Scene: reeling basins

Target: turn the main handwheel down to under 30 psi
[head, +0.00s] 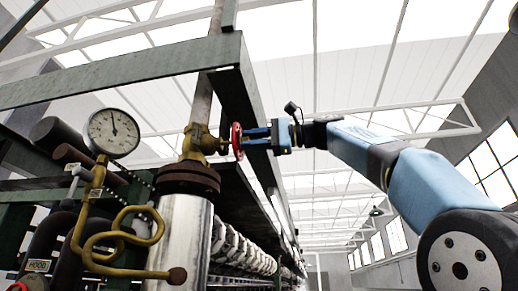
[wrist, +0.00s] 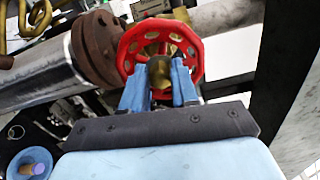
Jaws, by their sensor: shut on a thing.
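The red main handwheel (head: 237,141) is seen nearly edge-on in the head view, on the right side of a brass valve (head: 198,143). The wrist view shows its holed face and rim (wrist: 197,50). My gripper (head: 245,139) reaches it from the right. In the wrist view the blue fingers (wrist: 159,75) are shut on the wheel's middle, either side of a brass-coloured hub; their exact contact is partly hidden. A round white pressure gauge (head: 113,132) stands left of the valve. Its needle points almost straight up; its numbers are too small to read.
A dark green steel frame (head: 130,72) runs above and behind the valve. A rusty flange (head: 188,180) and a silver cylinder (head: 178,235) stand below it. A coiled yellow pipe (head: 125,225) is at the left. Open room lies right of the wheel, around my arm.

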